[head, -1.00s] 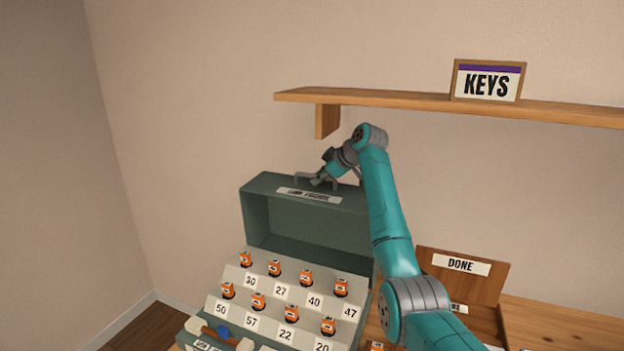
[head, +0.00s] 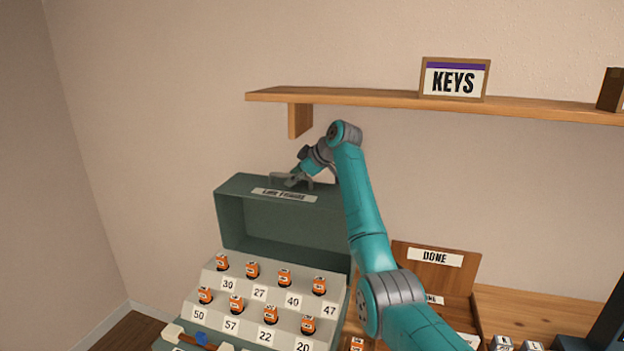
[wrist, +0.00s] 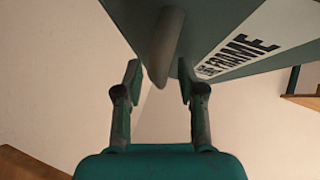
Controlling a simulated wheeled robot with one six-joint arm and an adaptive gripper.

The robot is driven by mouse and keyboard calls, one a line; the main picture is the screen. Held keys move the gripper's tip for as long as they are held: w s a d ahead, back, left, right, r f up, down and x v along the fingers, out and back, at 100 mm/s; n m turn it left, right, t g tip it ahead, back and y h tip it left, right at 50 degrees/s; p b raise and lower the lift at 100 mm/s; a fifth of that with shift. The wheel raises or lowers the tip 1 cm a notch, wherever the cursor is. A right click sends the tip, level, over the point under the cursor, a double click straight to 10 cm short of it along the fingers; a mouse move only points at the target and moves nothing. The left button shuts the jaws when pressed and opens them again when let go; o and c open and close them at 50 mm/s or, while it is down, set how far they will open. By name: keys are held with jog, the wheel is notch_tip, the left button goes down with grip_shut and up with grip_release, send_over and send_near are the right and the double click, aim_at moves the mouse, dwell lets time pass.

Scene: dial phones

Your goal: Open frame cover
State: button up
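The green frame cover (head: 228,214) stands raised behind the tiered tray, its hollow side facing front. A label (head: 284,195) lies along its upper edge, and a grey handle (head: 276,179) sits on top. In the wrist view the cover (wrist: 212,22) fills the top, with the label (wrist: 238,56) partly reading "FRAME". My gripper (head: 292,180) is at the handle on top of the cover. In the wrist view my gripper (wrist: 160,76) has its fingers apart, with the handle (wrist: 163,48) between them and visible gaps beside it. My arm hides the cover's right end.
The tray (head: 212,270) holds several orange pieces over number labels. A wooden box marked DONE (head: 432,272) stands on the table to the right. A wooden shelf (head: 380,98) with a KEYS sign (head: 454,79) runs above the cover. Wall lies behind.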

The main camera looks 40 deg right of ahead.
jog(key=v, duration=0.4)
jog(key=shift+s+d+r, duration=0.1)
jog(key=shift+s+r, duration=0.15)
jog(key=shift+s, duration=0.05)
send_over(337, 203)
jog(key=shift+w+f, duration=0.1)
jog(key=shift+f, duration=0.1)
